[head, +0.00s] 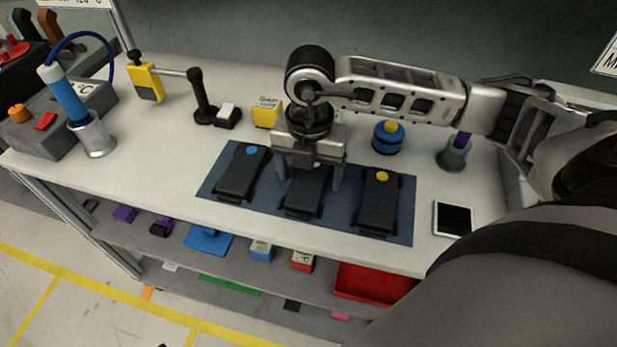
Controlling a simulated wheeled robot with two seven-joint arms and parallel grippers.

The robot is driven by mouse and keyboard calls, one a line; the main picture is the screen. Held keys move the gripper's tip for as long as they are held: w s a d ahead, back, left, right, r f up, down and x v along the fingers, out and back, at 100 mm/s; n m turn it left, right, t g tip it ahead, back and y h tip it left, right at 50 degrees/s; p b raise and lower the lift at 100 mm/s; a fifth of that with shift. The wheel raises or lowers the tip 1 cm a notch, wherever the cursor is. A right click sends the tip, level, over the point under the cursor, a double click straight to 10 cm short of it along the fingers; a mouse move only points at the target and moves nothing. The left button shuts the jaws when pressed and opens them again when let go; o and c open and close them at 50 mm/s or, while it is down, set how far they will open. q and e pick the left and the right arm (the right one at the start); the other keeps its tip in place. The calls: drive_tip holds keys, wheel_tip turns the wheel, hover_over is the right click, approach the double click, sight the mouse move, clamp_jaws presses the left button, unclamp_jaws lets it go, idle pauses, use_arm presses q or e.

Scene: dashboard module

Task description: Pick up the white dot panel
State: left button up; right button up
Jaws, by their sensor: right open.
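Three dark panels lie side by side on a blue mat (355,232) on the white workbench. The left panel (238,182) has a blue dot and the right panel (378,208) has a yellow dot. The middle panel (304,197) has its far end hidden under my right gripper, so its dot does not show. My right gripper (309,175) points down over that far end, its fingers open on either side of it. Whether the fingers touch the panel I cannot tell. My left gripper is not in view.
Behind the mat stand a yellow box (266,113), a blue round object with a yellow top (388,138) and a greenish cup (453,153). A white-framed tablet (453,218) lies at right. A soldering-type station (60,118) stands at left. A shelf below holds a red bin (375,284).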

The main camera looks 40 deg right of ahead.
drive_tip(key=c, duration=1.1)
drive_tip(key=shift+r, duration=0.1)
